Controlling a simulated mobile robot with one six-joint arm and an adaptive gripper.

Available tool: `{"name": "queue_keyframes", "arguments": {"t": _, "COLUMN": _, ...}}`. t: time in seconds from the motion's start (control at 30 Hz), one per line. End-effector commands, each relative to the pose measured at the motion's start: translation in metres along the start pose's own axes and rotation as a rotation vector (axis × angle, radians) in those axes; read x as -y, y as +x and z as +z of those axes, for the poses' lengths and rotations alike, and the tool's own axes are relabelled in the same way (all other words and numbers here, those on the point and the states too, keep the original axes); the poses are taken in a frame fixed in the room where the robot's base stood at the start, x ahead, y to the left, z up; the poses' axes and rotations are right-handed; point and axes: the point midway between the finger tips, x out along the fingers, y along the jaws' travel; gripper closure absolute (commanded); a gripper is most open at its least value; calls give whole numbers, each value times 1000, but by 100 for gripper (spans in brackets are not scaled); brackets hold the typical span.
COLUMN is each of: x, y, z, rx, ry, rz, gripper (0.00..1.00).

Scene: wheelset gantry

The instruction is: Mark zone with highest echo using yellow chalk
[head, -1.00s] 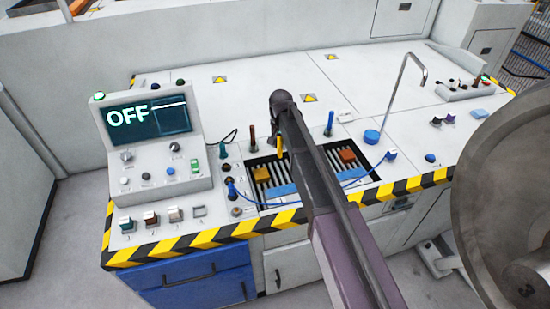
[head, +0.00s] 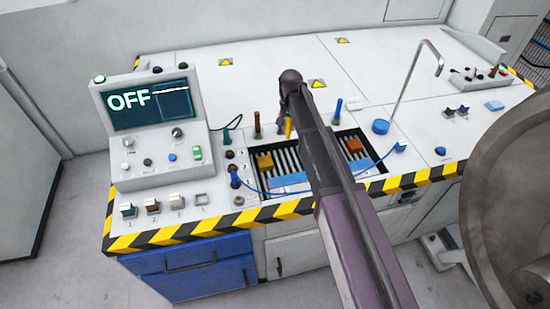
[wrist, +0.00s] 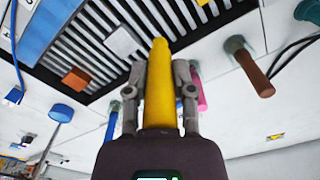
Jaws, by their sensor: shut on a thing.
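My gripper (wrist: 160,95) is shut on a yellow chalk (wrist: 160,75), a tapered stick pointing up in the wrist view between the two fingers. In the head view the yellow chalk (head: 289,127) shows beside the end of my arm, over the back edge of the slatted tray; my arm hides most of my gripper there. A large grey wheel (head: 500,200) fills the right side of the head view, with a dark mark like a 3 low on it. The console screen (head: 150,104) reads OFF.
The slatted tray (head: 277,164) holds orange and blue blocks. Brown (wrist: 250,68), pink (wrist: 202,95) and blue (wrist: 112,115) sticks stand near it. A blue cable (head: 248,187) crosses the tray's front. A thin curved post (head: 408,80) stands at right. The back bench top is mostly clear.

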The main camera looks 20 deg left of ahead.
Motion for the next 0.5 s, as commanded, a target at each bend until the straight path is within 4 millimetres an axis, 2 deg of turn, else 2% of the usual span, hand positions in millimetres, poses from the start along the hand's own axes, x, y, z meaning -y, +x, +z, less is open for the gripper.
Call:
{"name": "queue_keyframes", "arguments": {"t": 0.17, "x": 1, "y": 7, "z": 31, "rx": 0, "ry": -19, "rz": 0, "gripper": 100}}
{"name": "queue_keyframes", "arguments": {"t": 0.5, "x": 4, "y": 25, "z": 116, "rx": 1, "ry": -79, "rz": 1, "gripper": 100}}
